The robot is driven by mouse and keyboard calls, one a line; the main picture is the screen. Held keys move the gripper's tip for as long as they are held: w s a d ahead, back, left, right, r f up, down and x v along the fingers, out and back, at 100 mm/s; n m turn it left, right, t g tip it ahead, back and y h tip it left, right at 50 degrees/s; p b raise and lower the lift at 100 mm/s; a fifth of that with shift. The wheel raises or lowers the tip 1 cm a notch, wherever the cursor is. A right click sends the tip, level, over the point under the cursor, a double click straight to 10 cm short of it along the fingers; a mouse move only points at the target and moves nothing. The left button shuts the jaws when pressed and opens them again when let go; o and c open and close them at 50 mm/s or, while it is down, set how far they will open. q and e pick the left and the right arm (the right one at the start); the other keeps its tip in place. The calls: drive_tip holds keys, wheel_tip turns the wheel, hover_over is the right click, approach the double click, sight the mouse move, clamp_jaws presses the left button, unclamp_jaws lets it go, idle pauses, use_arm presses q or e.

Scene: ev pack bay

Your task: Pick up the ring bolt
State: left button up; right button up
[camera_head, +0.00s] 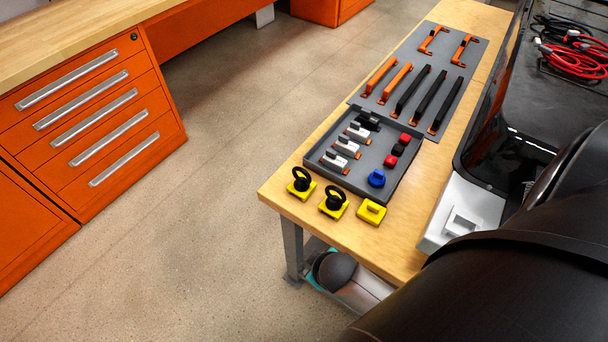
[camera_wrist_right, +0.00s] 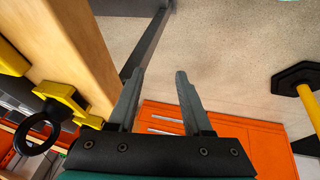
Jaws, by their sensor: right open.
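Two dark ring bolts stand upright on yellow square bases at the near left corner of the bench in the head view: the left ring bolt (camera_head: 301,186) and the right ring bolt (camera_head: 333,205). The right wrist view shows one dark ring (camera_wrist_right: 18,138) beside a yellow base, at the left; I cannot tell which ring bolt it is. My right gripper (camera_wrist_right: 160,76) is open and empty, apart from that ring, with its fingers over the floor beyond the bench edge. In the head view its jaws are not visible. My left gripper is not in view.
A yellow block (camera_head: 371,212) sits right of the ring bolts. Behind stands a grey tray (camera_head: 367,180) with switches and coloured knobs. Orange and black handles lie on a grey mat (camera_head: 440,50). The battery pack (camera_head: 480,180) borders the bench (camera_head: 400,250). Open floor lies left.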

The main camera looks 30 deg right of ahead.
drive_tip(key=w+d+r+n+t, duration=0.3)
drive_tip(key=w+r+n+t, duration=0.4)
drive_tip(key=w+r, duration=1)
drive_tip(key=w+a+r+n+t+y+p, duration=0.1)
drive_tip(key=a+r+n+t+y, duration=0.1)
drive_tip(key=a+r+n+y, duration=0.45)
drive_tip(key=w+a+r+n+t+y, duration=0.15)
drive_tip(key=r+n+y, duration=0.25)
drive_tip(key=r+n, duration=0.5)
drive_tip(key=n+g+h+p, duration=0.1)
drive_tip(key=n+g+h, duration=0.7)
drive_tip(key=n+g, duration=0.5)
approach(303, 169)
drive_tip(key=shift+n+t, duration=0.75)
drive_tip(key=shift+t, duration=0.1)
drive_tip(key=f, duration=0.3)
drive_tip(key=f+b, duration=0.1)
drive_tip(key=shift+s+a+f, duration=0.1)
drive_tip(key=shift+a+f, duration=0.3)
drive_tip(key=shift+b+x, duration=0.5)
drive_tip(key=shift+x, duration=2.8)
